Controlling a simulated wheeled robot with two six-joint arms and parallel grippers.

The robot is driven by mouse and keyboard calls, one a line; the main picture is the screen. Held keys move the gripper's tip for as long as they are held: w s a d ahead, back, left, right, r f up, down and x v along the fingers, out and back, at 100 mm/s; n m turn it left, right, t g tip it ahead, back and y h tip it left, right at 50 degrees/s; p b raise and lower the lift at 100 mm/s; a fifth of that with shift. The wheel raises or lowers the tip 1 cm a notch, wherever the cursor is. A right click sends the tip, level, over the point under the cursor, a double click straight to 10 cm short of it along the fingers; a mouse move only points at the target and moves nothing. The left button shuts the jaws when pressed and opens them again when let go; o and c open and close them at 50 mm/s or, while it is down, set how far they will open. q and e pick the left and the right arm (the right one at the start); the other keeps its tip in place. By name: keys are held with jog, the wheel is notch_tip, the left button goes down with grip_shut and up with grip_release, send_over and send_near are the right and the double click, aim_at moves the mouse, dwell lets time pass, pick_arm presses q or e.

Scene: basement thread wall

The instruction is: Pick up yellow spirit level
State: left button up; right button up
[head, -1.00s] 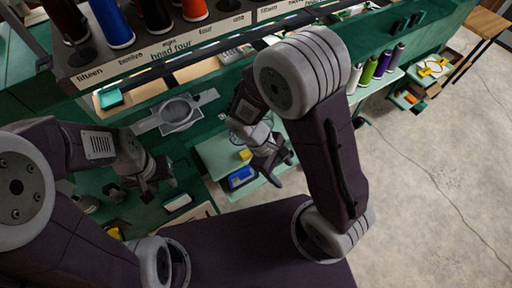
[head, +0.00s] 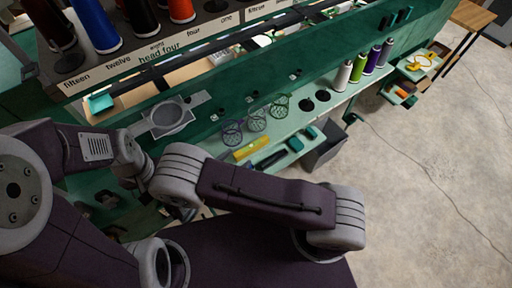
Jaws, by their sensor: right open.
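The yellow spirit level (head: 252,148) is a short yellow bar. It lies on the green lower shelf near the middle of the head view, below the wire cups. My right gripper (head: 182,212) shows only in part, low and left of the level, below my folded right arm. It is open and well apart from the level. My left arm's wrist is at the left, and its fingers are mostly hidden behind my right arm, so their state is unclear.
Wire cups (head: 257,121) stand just behind the level. Dark tools with green handles (head: 272,158) lie in front of it. Thread spools (head: 358,69) stand farther right on the shelf. A grey bin (head: 325,148) stands below. Open floor lies to the right.

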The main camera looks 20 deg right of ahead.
aim_at(251, 146)
jog(key=shift+p+x, duration=0.45)
jog(key=shift+x, duration=0.75)
jog(key=shift+w+d+f, duration=0.1)
jog(key=shift+w+d, duration=0.05)
jog(key=shift+w, duration=0.15)
jog(key=d+p, duration=0.1)
jog(key=w+d+p, duration=0.1)
jog(key=shift+w+d+f, duration=0.15)
jog(key=shift+w+d, duration=0.15)
jog(key=shift+d, duration=0.05)
jog(key=shift+p+x, duration=0.3)
jog(key=shift+x, duration=0.75)
jog(key=shift+w+a+f, duration=0.1)
jog(key=shift+w+f, duration=0.1)
jog(key=shift+f, duration=0.15)
jog(key=shift+s, duration=0.1)
grip_shut()
